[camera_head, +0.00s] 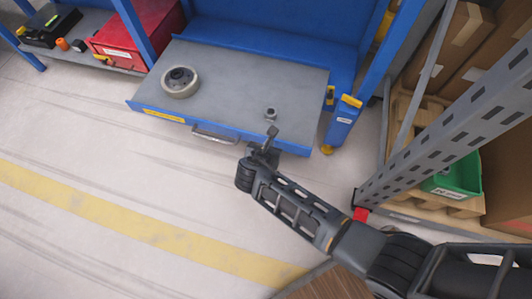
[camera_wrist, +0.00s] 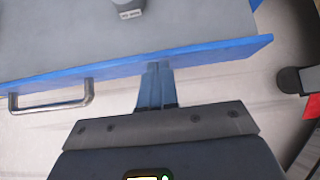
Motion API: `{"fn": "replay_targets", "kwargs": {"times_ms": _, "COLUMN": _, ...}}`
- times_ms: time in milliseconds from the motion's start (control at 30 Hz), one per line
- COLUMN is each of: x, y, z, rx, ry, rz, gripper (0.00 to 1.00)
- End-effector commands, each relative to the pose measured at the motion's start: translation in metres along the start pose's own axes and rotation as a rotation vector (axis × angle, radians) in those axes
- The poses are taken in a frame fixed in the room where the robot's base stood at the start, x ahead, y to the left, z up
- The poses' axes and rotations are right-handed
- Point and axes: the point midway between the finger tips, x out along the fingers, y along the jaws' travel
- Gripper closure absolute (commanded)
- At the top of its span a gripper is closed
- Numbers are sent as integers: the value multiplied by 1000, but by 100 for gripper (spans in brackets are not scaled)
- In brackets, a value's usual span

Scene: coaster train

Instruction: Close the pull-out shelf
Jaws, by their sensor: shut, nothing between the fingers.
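The pull-out shelf (camera_head: 235,90) has a grey top and a blue front edge, and stands out from the blue rack. A wheel-like round part (camera_head: 180,82) and a small metal piece (camera_head: 270,113) sit on it. Its silver handle (camera_head: 215,135) is on the front face. My gripper (camera_head: 270,136) is shut and empty at the front edge, right of the handle. In the wrist view the fingertips (camera_wrist: 158,66) meet the blue edge of the shelf (camera_wrist: 100,35), with the handle (camera_wrist: 50,97) to their left. I cannot tell whether they touch it.
A blue rack post (camera_head: 342,122) with a yellow foot stands right of the shelf. A grey perforated upright (camera_head: 440,125) and a green bin (camera_head: 455,175) are further right. A red toolbox (camera_head: 128,38) is at left. The floor in front is clear, with a yellow stripe (camera_head: 130,225).

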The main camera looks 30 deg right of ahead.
Motion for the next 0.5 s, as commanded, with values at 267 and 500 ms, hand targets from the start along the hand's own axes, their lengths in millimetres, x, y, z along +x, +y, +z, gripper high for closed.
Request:
{"fn": "replay_targets", "kwargs": {"times_ms": 267, "x": 1, "y": 0, "z": 2, "rx": 0, "ry": 0, "rz": 0, "gripper": 100}}
{"fn": "replay_targets", "kwargs": {"times_ms": 500, "x": 4, "y": 0, "z": 5, "rx": 1, "ry": 0, "rz": -1, "gripper": 100}}
